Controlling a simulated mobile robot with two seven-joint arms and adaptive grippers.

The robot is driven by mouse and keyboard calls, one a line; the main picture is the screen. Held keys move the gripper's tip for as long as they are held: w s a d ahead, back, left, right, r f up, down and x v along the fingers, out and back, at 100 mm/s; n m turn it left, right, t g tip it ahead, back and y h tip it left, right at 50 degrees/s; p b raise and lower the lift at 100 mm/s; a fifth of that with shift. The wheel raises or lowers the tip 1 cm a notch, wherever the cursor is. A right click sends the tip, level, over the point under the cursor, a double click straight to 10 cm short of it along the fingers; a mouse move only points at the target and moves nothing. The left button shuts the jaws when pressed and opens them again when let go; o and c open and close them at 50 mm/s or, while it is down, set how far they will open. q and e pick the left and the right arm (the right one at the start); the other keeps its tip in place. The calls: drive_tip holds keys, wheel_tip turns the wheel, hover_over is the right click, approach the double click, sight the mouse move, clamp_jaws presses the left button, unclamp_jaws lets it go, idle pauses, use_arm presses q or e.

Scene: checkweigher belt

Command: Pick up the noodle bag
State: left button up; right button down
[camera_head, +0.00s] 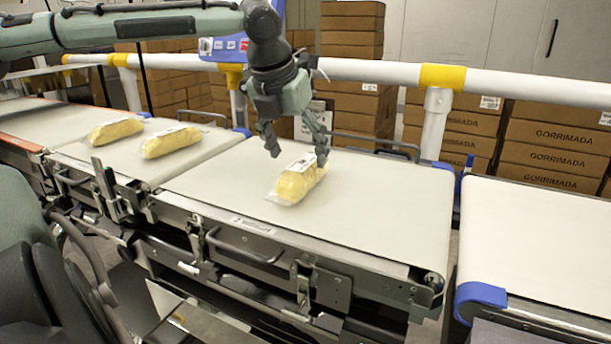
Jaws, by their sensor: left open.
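A noodle bag (296,182), clear plastic with yellow contents and a white label, lies on the middle white belt (370,215). My left gripper (296,155) hangs from above over the far end of this bag, with its fingers spread open. One finger is left of the bag and the other overlaps its far right end in the picture. I cannot tell whether it touches the bag. Two more noodle bags, one (172,142) and another (116,131), lie on the belt to the left. My right gripper is not in view.
A white and yellow guard rail (380,72) runs behind the belts. Stacked cardboard boxes (555,140) stand behind it. A separate belt (540,235) with blue corners lies at the right, past a gap. The middle belt is clear around the bag.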

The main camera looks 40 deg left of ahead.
sight(300, 164)
use_arm(q)
drive_tip(key=shift+f, duration=0.15)
drive_tip(key=x, duration=0.2)
drive_tip(key=b+x, duration=0.1)
drive_tip(key=x, duration=0.1)
drive_tip(key=shift+s+d+f, duration=0.1)
drive_tip(key=shift+d+f, duration=0.05)
drive_tip(key=shift+f, duration=0.35)
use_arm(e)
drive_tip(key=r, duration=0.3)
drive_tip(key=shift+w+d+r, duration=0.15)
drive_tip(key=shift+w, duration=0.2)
use_arm(q)
drive_tip(key=shift+c, duration=0.6)
drive_tip(key=c, duration=1.5)
